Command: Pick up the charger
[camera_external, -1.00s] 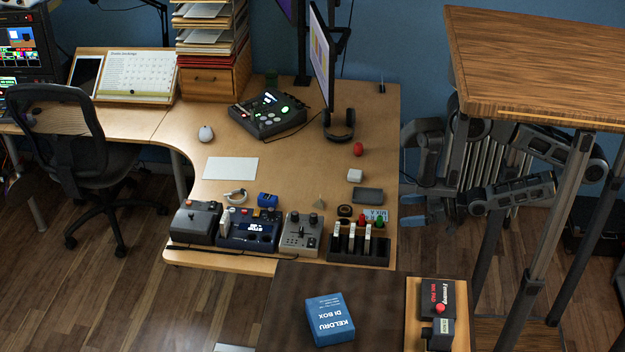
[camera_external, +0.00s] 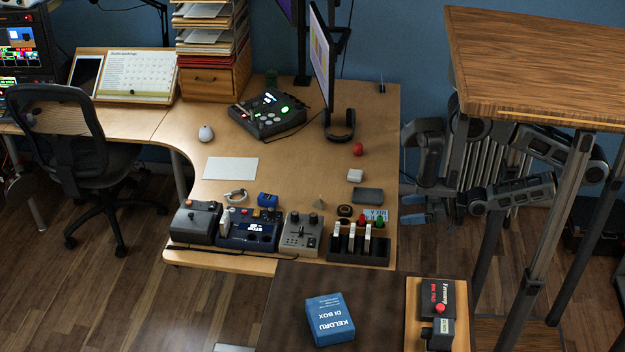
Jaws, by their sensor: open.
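A small white block (camera_external: 355,175), which looks like the charger, lies on the right part of the wooden desk (camera_external: 300,180), near its right edge. It is apart from the things around it. My gripper (camera_external: 412,209) is just past the desk's right edge, partly in shadow beside the tall wooden table. Its blue-grey fingers point left, apart and empty. It is to the right of the white block and not touching it. Some of my arm is hidden behind the tall table's legs.
Headphones (camera_external: 340,124) stand farther back. Pedals and a black rack (camera_external: 358,248) line the front. The tall table (camera_external: 540,60) crowds my arm.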

